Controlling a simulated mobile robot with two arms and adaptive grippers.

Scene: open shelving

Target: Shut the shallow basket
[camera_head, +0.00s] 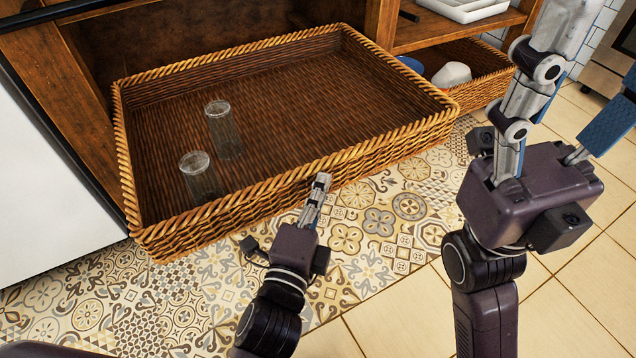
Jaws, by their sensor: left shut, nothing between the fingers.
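The shallow basket (290,190) is a wide brown wicker tray, pulled well out of the wooden shelving. Two clear glasses stand inside it, one near the front left (200,176) and one behind it (223,130). My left gripper (321,180) is shut and empty. Its fingertips are at the middle of the basket's front wall, just below the rim; I cannot tell whether they touch it. My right gripper (588,75) is open in the right foreground, with its fingers spread and partly cut off by the frame. It looks empty.
A second wicker basket (492,88) holding a white item (452,75) and a blue one (411,64) sits to the right. A white dish rack (465,10) is on the shelf above. A white appliance panel (45,190) borders the left. Patterned floor lies clear in front.

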